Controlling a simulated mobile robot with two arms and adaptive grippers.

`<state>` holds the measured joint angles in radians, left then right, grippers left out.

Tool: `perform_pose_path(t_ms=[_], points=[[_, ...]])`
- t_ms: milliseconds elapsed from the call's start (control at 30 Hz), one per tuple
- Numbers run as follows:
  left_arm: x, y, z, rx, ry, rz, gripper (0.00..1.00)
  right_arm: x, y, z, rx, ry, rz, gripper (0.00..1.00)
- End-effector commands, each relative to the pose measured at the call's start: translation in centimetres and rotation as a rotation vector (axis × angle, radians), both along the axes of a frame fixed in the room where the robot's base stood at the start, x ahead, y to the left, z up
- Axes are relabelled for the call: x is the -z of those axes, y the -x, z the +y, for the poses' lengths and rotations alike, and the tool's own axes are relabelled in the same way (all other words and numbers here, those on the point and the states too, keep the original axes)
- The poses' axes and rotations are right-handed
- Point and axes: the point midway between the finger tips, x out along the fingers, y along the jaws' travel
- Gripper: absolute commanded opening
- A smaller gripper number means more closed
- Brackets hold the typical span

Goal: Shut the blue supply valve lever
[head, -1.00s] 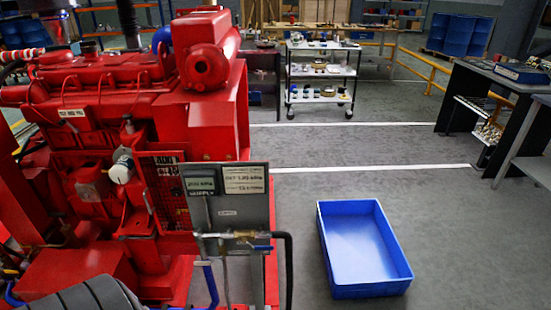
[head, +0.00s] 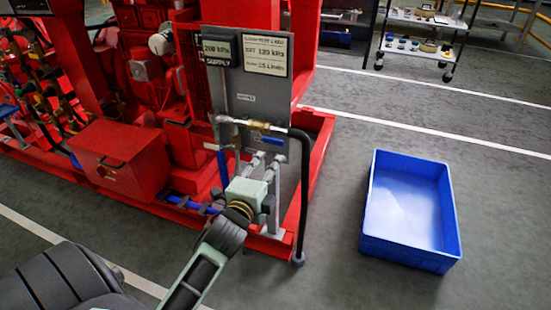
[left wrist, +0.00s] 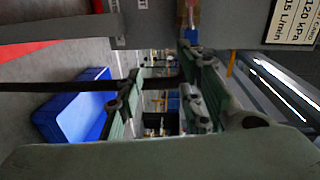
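A brass valve (head: 260,127) sits on a horizontal pipe in front of the grey panel below the "SUPPLY" gauge (head: 218,48). Its blue lever (head: 272,140) lies roughly level, along the pipe. A second blue bar (head: 222,166) hangs upright at the pipe's left end; I cannot tell what it belongs to. My left gripper (head: 267,163) is open and empty, below the valve and apparently apart from the lever. The left wrist view shows its spread fingers (left wrist: 168,75) and a small blue piece (left wrist: 190,35) above them. My right gripper is not in view.
A black hose (head: 303,190) runs down the panel's right side. The red pumpset frame (head: 318,150) surrounds the panel's base. A blue bin (head: 410,212) stands on the floor at right, with clear floor around it. A shelf trolley (head: 425,35) is behind.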

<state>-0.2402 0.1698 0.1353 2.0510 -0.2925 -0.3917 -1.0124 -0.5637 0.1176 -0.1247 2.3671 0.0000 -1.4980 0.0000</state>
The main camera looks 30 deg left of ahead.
Motion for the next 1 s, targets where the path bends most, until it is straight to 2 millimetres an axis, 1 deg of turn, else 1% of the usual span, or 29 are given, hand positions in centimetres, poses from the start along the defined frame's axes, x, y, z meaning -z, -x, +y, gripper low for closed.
perform_pose_path(t_ms=[100, 233, 367, 567, 700, 833, 1000], points=[[-2.5, 0.4, 0.3, -0.006, -0.073, -0.055, 0.34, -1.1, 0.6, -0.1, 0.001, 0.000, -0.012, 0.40], [-3.7, 0.0, 0.5, -0.009, -0.101, -0.072, 0.34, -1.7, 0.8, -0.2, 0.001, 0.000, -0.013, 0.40], [-3.9, -1.7, 0.9, -0.009, -0.101, -0.075, 0.34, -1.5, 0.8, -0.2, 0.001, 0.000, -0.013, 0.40], [-3.8, -4.8, 1.7, -0.008, -0.099, -0.074, 0.34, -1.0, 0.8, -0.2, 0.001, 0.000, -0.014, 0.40], [-3.7, -6.3, 2.0, -0.008, -0.099, -0.072, 0.34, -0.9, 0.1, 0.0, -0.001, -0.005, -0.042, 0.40], [-3.8, -7.0, 2.2, -0.008, -0.099, -0.072, 0.34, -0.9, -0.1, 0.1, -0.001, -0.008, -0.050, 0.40], [-3.8, -7.0, 2.2, -0.008, -0.098, -0.071, 0.34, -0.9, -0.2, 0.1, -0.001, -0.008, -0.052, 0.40]])
